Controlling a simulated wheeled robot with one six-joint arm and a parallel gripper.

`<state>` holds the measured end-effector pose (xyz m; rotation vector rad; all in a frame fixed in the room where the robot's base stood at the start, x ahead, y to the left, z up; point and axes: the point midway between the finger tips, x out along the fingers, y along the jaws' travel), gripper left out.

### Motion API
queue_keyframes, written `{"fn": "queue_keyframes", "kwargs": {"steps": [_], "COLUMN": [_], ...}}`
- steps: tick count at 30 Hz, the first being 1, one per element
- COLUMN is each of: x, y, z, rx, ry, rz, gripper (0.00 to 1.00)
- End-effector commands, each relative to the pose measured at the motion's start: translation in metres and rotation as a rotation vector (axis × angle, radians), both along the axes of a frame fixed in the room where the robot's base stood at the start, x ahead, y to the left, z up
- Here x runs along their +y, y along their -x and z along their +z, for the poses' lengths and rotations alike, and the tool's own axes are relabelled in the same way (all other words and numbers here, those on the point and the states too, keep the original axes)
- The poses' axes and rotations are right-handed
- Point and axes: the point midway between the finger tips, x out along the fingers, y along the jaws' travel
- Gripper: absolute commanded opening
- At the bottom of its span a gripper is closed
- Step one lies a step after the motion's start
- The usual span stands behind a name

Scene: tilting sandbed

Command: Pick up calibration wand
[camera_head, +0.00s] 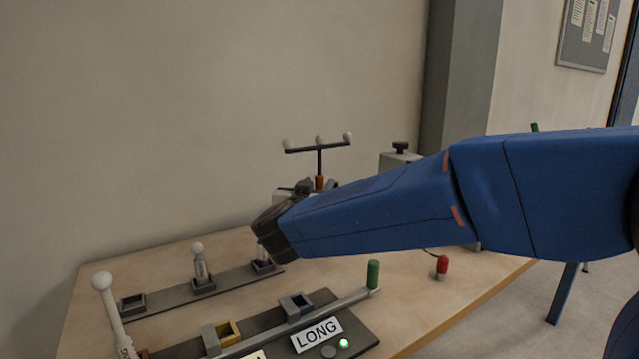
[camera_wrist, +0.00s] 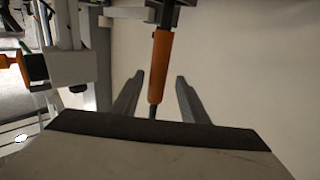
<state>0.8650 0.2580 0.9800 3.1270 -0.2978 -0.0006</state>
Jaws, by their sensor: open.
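The calibration wand (camera_head: 319,150) has a black T-shaped top with white balls and an orange handle, and stands upright behind my arm in the head view. Its orange handle also shows in the wrist view (camera_wrist: 161,60). My gripper (camera_wrist: 160,78) is open, with one grey finger on each side of the handle's lower part in the wrist view. I cannot tell whether the handle is fully between the fingers in depth. In the head view my arm hides most of the gripper and the wand's base.
A wooden table (camera_head: 190,325) carries a rack with a "LONG" label (camera_head: 316,334) in front. A back strip (camera_head: 228,281) holds small white-topped pieces. A white-ball rod (camera_head: 103,283) stands at left. A red knob (camera_head: 442,266) and a grey box (camera_head: 395,161) are to the right.

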Motion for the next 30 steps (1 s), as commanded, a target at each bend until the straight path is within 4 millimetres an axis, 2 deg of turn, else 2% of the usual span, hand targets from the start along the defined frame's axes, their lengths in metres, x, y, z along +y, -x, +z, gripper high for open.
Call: {"fn": "queue_keyframes", "kwargs": {"steps": [9, 16, 17, 21, 30], "x": [-0.013, -0.013, -0.013, -0.013, -0.013], "y": [-0.038, -0.04, -0.04, -0.039, -0.039], "z": [0.004, 0.004, 0.004, 0.004, 0.005], "rx": [0.0, 0.0, 0.0, 0.0, -0.001], "ry": [0.0, -0.001, -0.001, 0.0, -0.001], "rz": [-0.002, -0.001, -0.001, -0.001, -0.001], "gripper": [0.4, 0.4, 0.36, 0.02, 0.0]}}
